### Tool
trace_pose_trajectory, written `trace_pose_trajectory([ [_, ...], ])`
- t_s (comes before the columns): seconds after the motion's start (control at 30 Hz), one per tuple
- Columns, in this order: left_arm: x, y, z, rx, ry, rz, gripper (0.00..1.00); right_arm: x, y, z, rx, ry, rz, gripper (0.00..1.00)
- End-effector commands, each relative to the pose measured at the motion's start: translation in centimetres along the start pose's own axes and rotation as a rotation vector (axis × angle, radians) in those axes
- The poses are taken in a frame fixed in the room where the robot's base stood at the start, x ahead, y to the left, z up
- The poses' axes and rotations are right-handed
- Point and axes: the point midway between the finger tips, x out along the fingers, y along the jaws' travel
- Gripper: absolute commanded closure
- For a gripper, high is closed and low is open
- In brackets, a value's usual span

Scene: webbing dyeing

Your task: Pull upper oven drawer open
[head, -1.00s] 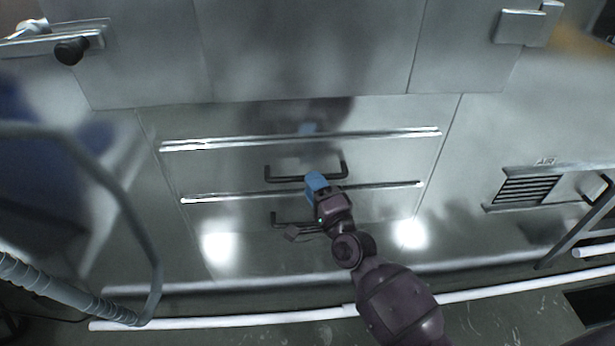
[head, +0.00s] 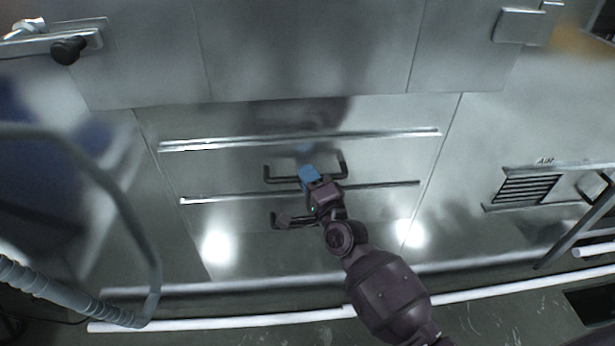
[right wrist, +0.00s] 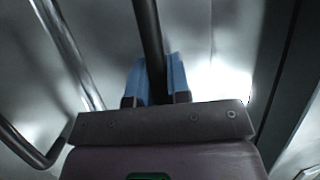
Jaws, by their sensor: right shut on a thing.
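The upper oven drawer (head: 225,172) is a flat metal front between two bright horizontal rails, and it looks shut. Its dark bar handle (head: 278,181) runs across the middle. My right gripper (head: 308,174) has blue fingers and is shut on this handle near its middle, hiding part of it. In the right wrist view, the dark bar (right wrist: 149,40) passes between the blue fingers (right wrist: 156,78). My left gripper is not in view.
A lower drawer handle (head: 274,220) sits below, partly behind my right arm. A white pipe (head: 240,320) runs along the floor in front. A vent (head: 527,189) is at the right, and a grey curved tube (head: 135,225) stands at the left.

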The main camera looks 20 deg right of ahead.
Motion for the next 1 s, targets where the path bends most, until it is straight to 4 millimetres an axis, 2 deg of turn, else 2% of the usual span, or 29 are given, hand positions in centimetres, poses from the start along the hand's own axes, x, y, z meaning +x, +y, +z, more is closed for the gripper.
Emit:
trace_pose_trajectory([
  [0.27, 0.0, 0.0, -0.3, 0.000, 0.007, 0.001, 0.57, -0.3, -0.1, 0.1, 0.000, 0.000, 0.000, 1.00],
  [0.47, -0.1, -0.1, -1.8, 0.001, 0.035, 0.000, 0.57, -2.3, -0.7, 0.9, 0.001, 0.001, -0.001, 1.00],
  [0.73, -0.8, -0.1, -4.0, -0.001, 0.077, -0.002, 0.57, -8.1, -2.2, 3.3, 0.001, 0.001, -0.002, 1.00],
  [1.0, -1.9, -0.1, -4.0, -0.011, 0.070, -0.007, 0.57, -15.0, -3.5, 6.2, 0.001, 0.000, 0.000, 1.00],
])
